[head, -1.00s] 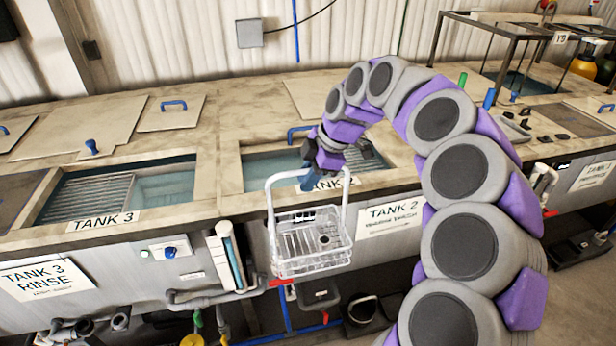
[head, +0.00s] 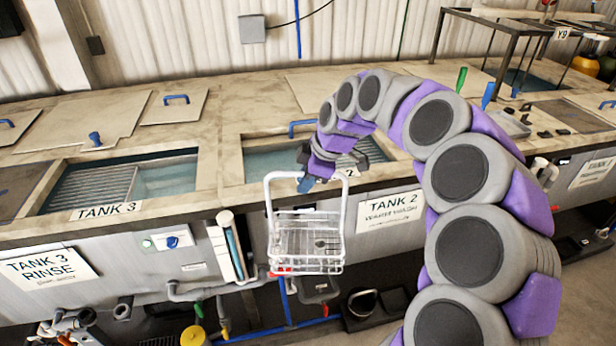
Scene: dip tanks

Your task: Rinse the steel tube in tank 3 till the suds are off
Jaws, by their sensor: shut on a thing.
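My gripper (head: 308,180) is shut on the top handle of a white wire basket (head: 306,262). The basket hangs roughly level in front of the tank fronts, between the tank 3 and tank 2 labels. A small dark item lies on the basket floor; I cannot tell whether it is the steel tube, and I see no suds. Tank 3 (head: 72,190) is open at the left, with water and a ribbed panel inside. Tank 2 (head: 262,158) is open behind my gripper, partly hidden by it.
A tan counter (head: 230,120) surrounds the tanks, with lids (head: 176,108) lying on it. Pipes and a control panel (head: 172,242) with a blue knob are on the front below tank 3. A dark frame (head: 500,40) stands at the back right. Loose items lie on the floor below.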

